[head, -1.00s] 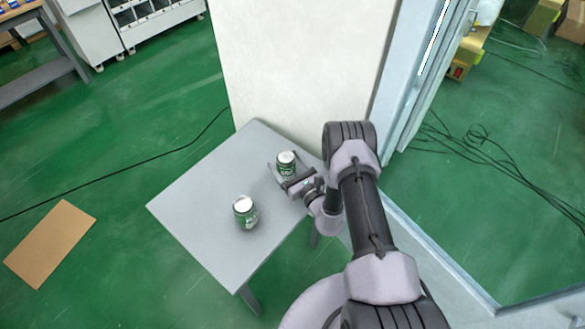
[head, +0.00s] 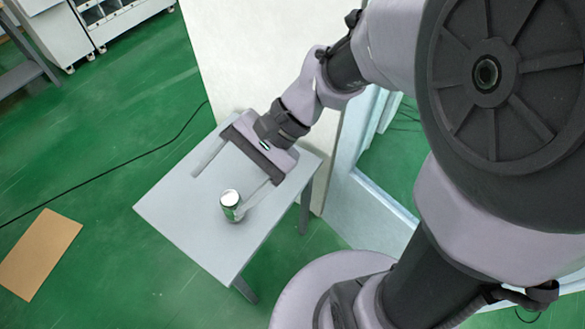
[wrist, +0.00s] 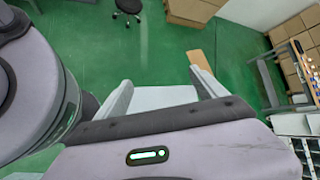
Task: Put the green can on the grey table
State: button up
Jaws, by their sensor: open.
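A green can (head: 229,199) with a silver top stands upright on the grey table (head: 170,205), near its front. My gripper (head: 217,195) is open with its fingers wide apart. It looks large and seems to be above the table, and its right finger overlaps the can's edge in the head view. I cannot tell whether it touches the can. The second green can seen earlier does not show now; the gripper and arm cover that part of the table. In the wrist view my open gripper (wrist: 160,76) has nothing between its fingers, and part of the table (wrist: 165,98) shows behind them.
A white wall panel (head: 245,60) stands just behind the table. A brown board (head: 40,253) lies on the green floor at left. A black cable (head: 110,170) runs across the floor. In the wrist view, cardboard boxes (wrist: 190,10) and a stool (wrist: 128,6) stand far off.

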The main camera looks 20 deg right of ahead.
jog(key=s+d+r+n+t+h, duration=0.3)
jog(key=s+d+r+t+h, duration=0.2)
jog(key=d, duration=0.5)
jog(key=t+h, duration=0.1)
jog(key=h, duration=0.1)
jog(key=shift+d+n+t+h, duration=0.3)
jog(key=shift+n+h, duration=0.1)
